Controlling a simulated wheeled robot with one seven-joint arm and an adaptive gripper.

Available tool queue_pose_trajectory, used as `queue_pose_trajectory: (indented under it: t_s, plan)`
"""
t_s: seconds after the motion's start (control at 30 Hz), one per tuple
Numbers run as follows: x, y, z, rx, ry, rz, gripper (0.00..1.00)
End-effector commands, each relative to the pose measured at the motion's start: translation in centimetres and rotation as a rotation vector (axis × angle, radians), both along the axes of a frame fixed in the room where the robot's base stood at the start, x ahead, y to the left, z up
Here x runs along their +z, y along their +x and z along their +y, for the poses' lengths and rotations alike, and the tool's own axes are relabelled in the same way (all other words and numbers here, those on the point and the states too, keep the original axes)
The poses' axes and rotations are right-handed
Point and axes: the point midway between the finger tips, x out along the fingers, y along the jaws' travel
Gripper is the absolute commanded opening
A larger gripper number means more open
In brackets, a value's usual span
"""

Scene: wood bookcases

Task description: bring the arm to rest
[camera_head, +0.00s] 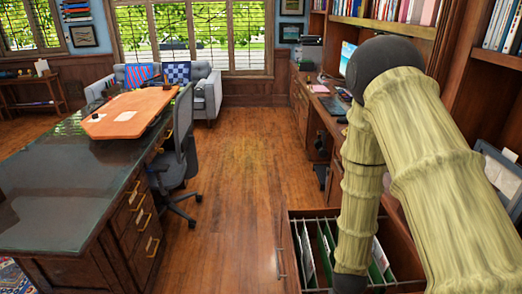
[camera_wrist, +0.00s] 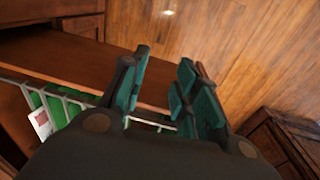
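My gripper (camera_wrist: 165,62) shows in the wrist view with its teal-padded fingers apart and nothing held between them. Beyond the fingers lie the wooden front of an open file drawer (camera_wrist: 85,75) and the floor. The metal rail and green hanging folders (camera_wrist: 55,108) are at the left. In the head view my arm bends down over the open drawer (camera_head: 290,255) at the bottom right. My gripper is out of sight there. I cannot tell whether it touches the drawer.
A long dark desk (camera_head: 60,195) stands at the left, with an office chair (camera_head: 178,150) beside it. A wall desk and bookcase (camera_head: 455,70) run along the right. The wood floor (camera_head: 240,170) between is clear. A grey sofa (camera_head: 207,92) stands at the back.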

Motion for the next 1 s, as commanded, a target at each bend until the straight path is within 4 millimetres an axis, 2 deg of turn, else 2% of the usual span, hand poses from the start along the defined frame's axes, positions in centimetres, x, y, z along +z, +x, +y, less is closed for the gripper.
queue_pose_trajectory:
  t_s: [0.03, 0.2, 0.4, 0.5, 0.6, 0.7, 1.0]
  plan:
    - [-1.9, -2.0, -0.2, -0.001, 0.001, 0.013, 0.3]
    - [-6.4, -7.9, -0.4, -0.007, 0.013, 0.028, 0.3]
    - [-10.2, -14.8, 0.0, -0.022, 0.048, 0.041, 0.3]
    - [-11.3, -17.5, 0.3, -0.032, 0.069, 0.044, 0.3]
    - [-12.0, -19.5, 0.6, -0.042, 0.086, 0.045, 0.3]
    - [-12.2, -20.6, 0.7, -0.048, 0.098, 0.046, 0.3]
    - [-12.3, -20.9, 0.8, -0.051, 0.103, 0.043, 0.3]
